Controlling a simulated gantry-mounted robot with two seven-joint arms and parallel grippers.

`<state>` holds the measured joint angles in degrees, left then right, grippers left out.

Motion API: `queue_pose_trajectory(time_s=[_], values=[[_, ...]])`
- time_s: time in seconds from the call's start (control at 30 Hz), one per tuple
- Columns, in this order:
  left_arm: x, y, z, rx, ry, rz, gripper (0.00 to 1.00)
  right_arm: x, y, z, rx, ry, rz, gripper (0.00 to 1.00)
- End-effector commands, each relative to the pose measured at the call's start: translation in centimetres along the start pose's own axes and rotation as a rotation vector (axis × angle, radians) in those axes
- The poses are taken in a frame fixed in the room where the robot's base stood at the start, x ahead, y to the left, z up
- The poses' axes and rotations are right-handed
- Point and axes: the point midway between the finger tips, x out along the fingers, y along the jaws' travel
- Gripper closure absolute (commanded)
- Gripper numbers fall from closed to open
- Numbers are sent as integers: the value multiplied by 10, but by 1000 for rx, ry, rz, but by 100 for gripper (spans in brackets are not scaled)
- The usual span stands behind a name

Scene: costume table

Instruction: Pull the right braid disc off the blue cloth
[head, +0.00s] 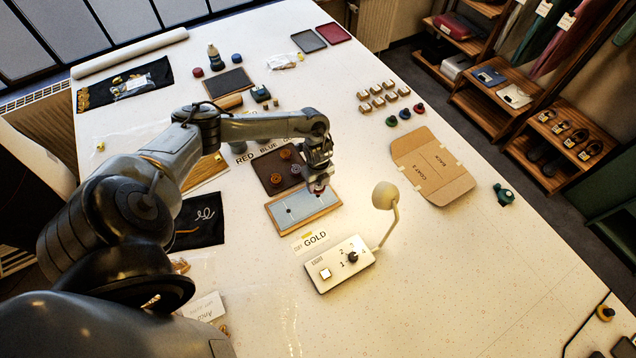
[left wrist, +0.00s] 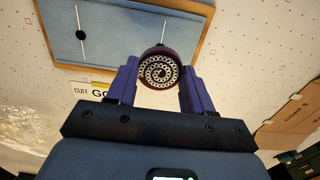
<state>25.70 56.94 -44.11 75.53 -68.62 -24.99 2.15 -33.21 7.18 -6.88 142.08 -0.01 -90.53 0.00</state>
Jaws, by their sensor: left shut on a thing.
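The blue cloth (head: 296,206) lies in a wooden frame on the table. My left gripper (head: 319,186) is over the right end of the cloth. In the left wrist view its purple fingers (left wrist: 159,85) are shut on a round dark red braid disc (left wrist: 159,69) with a silver chain spiral. The disc appears apart from the cloth, but its exact height is hard to tell. My right gripper is not in view.
A dark tray (head: 268,181) with several discs sits behind the cloth. A GOLD card (head: 310,241), a white control box (head: 334,270) and a lamp (head: 385,197) stand in front and to the right. A cardboard coat back (head: 431,166) lies farther right.

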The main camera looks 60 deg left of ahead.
Motion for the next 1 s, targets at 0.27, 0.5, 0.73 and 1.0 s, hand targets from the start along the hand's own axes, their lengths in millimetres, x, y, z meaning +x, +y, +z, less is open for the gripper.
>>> queue_pose_trajectory(time_s=[0.27, 0.5, 0.73, 1.0], values=[[-30, 0, 0, 0, 0, 0, 98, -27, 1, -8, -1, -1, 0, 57], [-53, 0, 0, 0, 0, 0, 98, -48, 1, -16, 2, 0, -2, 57], [-74, 0, 0, 1, 0, -1, 98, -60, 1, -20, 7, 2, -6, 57], [-93, 0, 0, 1, 0, -1, 98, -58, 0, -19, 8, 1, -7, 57]])
